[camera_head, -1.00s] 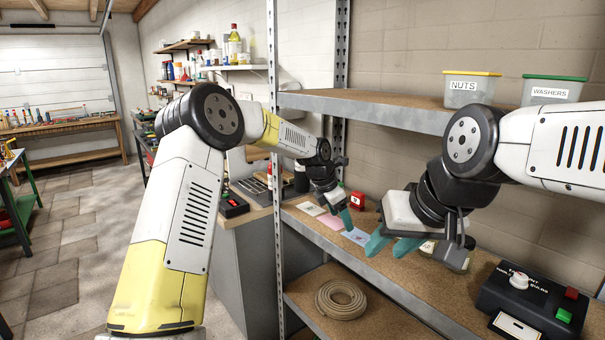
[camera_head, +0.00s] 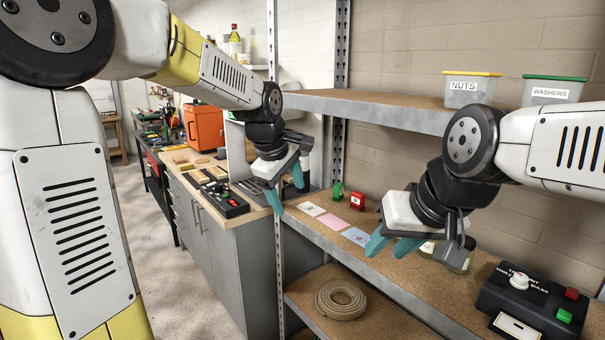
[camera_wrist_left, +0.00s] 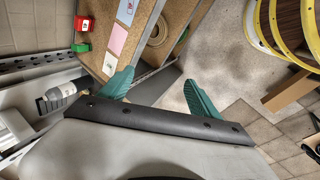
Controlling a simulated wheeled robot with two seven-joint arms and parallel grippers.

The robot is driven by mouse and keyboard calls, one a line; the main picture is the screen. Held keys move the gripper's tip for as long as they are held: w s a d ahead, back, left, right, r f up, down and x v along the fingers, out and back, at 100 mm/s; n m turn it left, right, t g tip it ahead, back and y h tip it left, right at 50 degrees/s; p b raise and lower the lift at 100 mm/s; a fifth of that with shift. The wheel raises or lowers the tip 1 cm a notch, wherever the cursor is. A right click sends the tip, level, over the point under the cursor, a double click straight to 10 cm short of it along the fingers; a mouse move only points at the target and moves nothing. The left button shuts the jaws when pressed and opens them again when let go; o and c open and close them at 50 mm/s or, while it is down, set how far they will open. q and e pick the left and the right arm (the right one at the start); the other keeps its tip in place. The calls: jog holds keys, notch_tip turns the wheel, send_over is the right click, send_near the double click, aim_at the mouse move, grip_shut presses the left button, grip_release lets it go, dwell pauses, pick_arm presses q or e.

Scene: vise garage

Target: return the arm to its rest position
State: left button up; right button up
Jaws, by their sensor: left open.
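My left gripper (camera_head: 288,190) hangs in the air in front of the shelf post, left of the shelf, with its teal fingers apart and nothing between them. In the left wrist view the same gripper (camera_wrist_left: 158,90) shows its two teal fingers spread wide, with the shelf and the floor beyond. My right gripper (camera_head: 393,246) is over the middle shelf board with its teal fingers pointing down to the left. A gap shows between its fingers and I see nothing held there.
The shelf (camera_head: 415,262) carries coloured cards (camera_head: 333,221), a red block (camera_head: 357,200), a green block (camera_head: 337,190) and a black control box (camera_head: 530,300). A coiled hose (camera_head: 341,299) lies below. A metal post (camera_head: 272,60) stands close to my left gripper. A workbench (camera_head: 245,219) is behind.

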pick_arm(q)
jog(key=s+a+m, duration=0.5)
jog(key=s, duration=0.6)
jog(key=s+a+m+t, duration=0.1)
jog(key=s+a+m, duration=0.4)
jog(key=s, duration=0.5)
jog(key=shift+s+a+r+m+t, duration=0.3)
jog(key=shift+s+r+m, duration=0.1)
jog(key=shift+m, duration=0.2)
